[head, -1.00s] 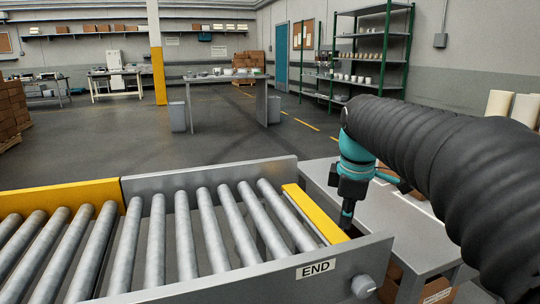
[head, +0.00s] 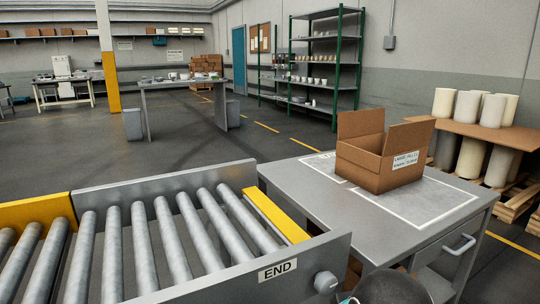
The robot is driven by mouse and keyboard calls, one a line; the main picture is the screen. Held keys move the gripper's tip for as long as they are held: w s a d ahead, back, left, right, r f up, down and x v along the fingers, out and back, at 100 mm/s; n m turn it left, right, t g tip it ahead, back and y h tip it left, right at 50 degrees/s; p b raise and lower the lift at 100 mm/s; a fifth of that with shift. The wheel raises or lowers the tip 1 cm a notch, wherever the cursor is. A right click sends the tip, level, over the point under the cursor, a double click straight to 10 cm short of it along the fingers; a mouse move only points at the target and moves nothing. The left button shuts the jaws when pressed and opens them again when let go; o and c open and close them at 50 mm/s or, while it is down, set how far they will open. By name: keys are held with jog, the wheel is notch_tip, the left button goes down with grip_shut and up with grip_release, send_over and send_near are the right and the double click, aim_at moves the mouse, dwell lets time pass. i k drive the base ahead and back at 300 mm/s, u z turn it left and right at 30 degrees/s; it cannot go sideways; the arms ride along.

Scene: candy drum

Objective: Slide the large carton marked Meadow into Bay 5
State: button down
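An open brown carton (head: 368,168) stands on the grey table (head: 300,200) at the right in the head view. Its flaps stand up, and its inside is hidden by its front walls. A white label (head: 407,160) on its right face seems to begin with "LARGE"; the rest is too small to read, so I cannot tell if it says Meadow. No Bay 5 marking is readable. My gripper is out of view; only a dark piece of my arm shows at the bottom edge.
A roller conveyor (head: 180,240) with a yellow end stop (head: 275,215) and an "END" plate (head: 278,270) lies left of the table. White outlines mark the tabletop. Pale rolls (head: 467,107) stand on a shelf behind right. Open floor lies beyond the conveyor.

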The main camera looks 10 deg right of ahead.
aim_at(359, 161)
jog(key=z, duration=2.4)
jog(key=k, duration=0.8)
jog(key=u, duration=0.7)
jog(key=i, duration=1.05)
